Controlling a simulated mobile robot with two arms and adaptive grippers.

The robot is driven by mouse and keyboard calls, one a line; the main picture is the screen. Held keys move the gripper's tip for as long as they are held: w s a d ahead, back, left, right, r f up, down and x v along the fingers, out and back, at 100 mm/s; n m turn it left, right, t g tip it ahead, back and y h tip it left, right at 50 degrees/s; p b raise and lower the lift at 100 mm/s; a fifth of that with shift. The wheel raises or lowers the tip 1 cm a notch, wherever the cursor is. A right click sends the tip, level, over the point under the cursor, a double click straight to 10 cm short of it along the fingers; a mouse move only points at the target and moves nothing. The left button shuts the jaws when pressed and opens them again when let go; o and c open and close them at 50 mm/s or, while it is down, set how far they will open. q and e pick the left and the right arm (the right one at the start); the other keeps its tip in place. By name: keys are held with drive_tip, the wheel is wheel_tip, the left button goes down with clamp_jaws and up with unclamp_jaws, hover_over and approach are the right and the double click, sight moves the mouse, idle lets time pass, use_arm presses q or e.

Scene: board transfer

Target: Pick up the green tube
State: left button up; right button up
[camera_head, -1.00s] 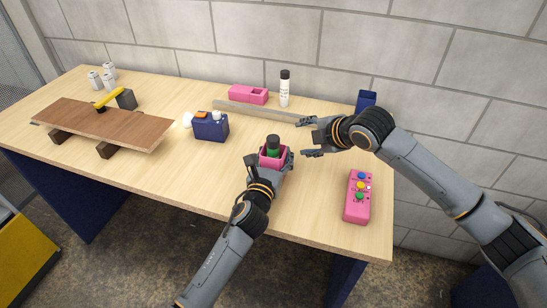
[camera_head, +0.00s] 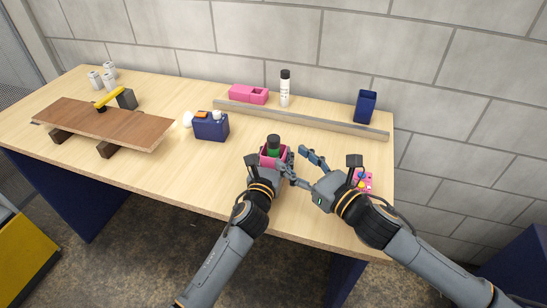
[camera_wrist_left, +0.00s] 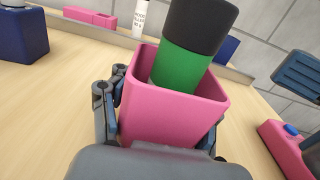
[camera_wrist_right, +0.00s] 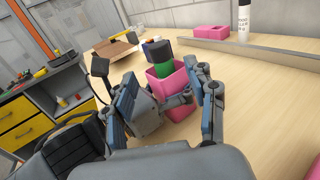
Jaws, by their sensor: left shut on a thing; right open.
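The green tube (camera_head: 273,152) has a black cap and stands, slightly tilted in the left wrist view (camera_wrist_left: 182,68), in a small pink open-topped box (camera_wrist_left: 165,112). The box hides the tube's lower part. My left gripper (camera_head: 270,168) is shut on the pink box and holds it near the table's front edge. My right gripper (camera_head: 294,163) is open just to the right of the box, its fingers pointing towards it. In the right wrist view the tube (camera_wrist_right: 164,69) and box show beyond and between the open fingers, with nothing gripped.
A pink box with coloured buttons (camera_head: 363,182) is partly hidden behind my right gripper. A grey bar (camera_head: 310,120) lies along the back, near a white bottle (camera_head: 284,95) and dark blue cup (camera_head: 365,107). A blue box (camera_head: 211,127) and brown board (camera_head: 105,125) are left.

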sight(278, 146)
drive_tip(key=x, duration=0.8)
drive_tip(key=shift+w+f, duration=0.1)
drive_tip(key=shift+w, duration=0.1)
clamp_jaws()
